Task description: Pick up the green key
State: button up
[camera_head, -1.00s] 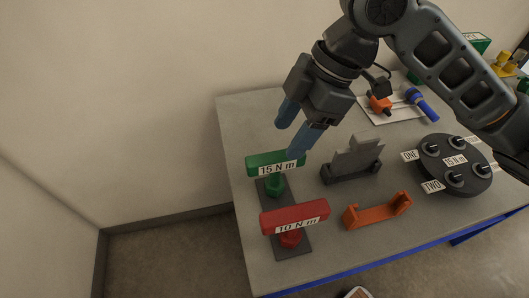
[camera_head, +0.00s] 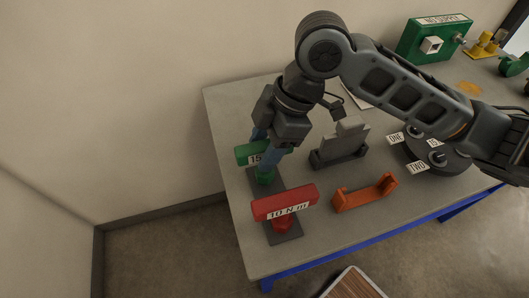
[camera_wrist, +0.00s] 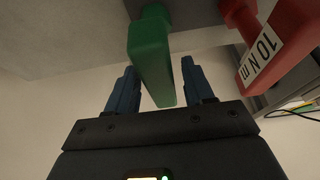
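The green key (camera_head: 245,152), with a bar handle labelled 15 N m, stands upright on a dark base plate (camera_head: 294,228). My gripper (camera_head: 266,150) points down at it with blue fingers apart, one on each side of the bar. In the wrist view the green key (camera_wrist: 150,58) lies between the two open fingers (camera_wrist: 158,72), with a gap visible at least on the right. My fingers partly hide the handle and its label in the head view.
A red key (camera_head: 285,202) labelled 10 N m stands on the same plate, close in front. A grey stand (camera_head: 340,145) and an orange bracket (camera_head: 365,192) are to the right. A round dark fixture (camera_head: 445,160) and a green box (camera_head: 432,40) lie further right.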

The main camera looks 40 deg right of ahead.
grip_shut()
jog(key=shift+r, duration=0.2)
dwell(0.4)
